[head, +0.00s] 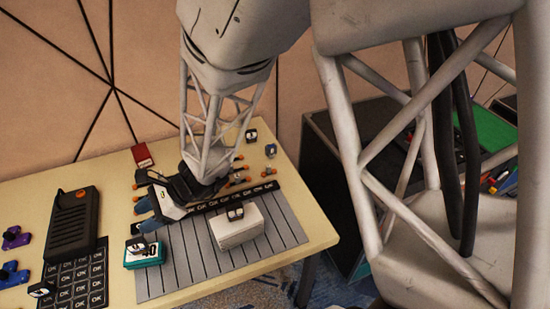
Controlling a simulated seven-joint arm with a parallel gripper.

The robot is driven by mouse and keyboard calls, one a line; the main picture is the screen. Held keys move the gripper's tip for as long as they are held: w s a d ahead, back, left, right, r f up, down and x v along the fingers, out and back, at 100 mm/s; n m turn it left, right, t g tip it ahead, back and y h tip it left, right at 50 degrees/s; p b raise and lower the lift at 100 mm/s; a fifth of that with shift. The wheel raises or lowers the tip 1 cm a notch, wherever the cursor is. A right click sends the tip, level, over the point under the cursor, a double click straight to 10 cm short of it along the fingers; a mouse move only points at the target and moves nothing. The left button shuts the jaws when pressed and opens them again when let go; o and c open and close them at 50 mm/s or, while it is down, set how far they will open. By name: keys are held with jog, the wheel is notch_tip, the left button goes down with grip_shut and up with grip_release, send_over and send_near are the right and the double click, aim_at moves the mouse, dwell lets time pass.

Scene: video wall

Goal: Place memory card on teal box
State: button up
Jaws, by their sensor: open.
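The teal box (144,260), with a pale top, sits at the left front of the grey slatted mat. A small black-and-white piece (137,245) stands on its top; it looks like a memory card, but it is too small to be sure. My gripper (146,215) is open just behind the teal box, its bluish fingertips pointing left. I see nothing between the fingers, and it appears apart from the piece. The arm hides part of the table behind it.
A white box (238,229) with small dark pieces on top stands right of the teal box. A black device (73,222) and an OK-marked pad (77,280) lie left. Blue (12,274) and purple (15,237) pieces lie far left. The mat (200,265) has bare room in front.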

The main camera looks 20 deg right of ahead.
jog(key=s+d+r+n+t+h, duration=0.1)
jog(key=s+d+r+n+h, duration=0.3)
jog(key=d, duration=0.6)
jog(key=s+d+r+n+t+h, duration=0.1)
jog(key=s+d+r+n+h, duration=0.3)
jog(key=s+d+r+n, duration=0.2)
jog(key=s+d+r+n+t+h, duration=0.1)
jog(key=s+d+r+n+h, duration=0.4)
jog(key=d+r, duration=0.4)
jog(key=d, duration=0.5)
jog(key=shift+n, duration=0.3)
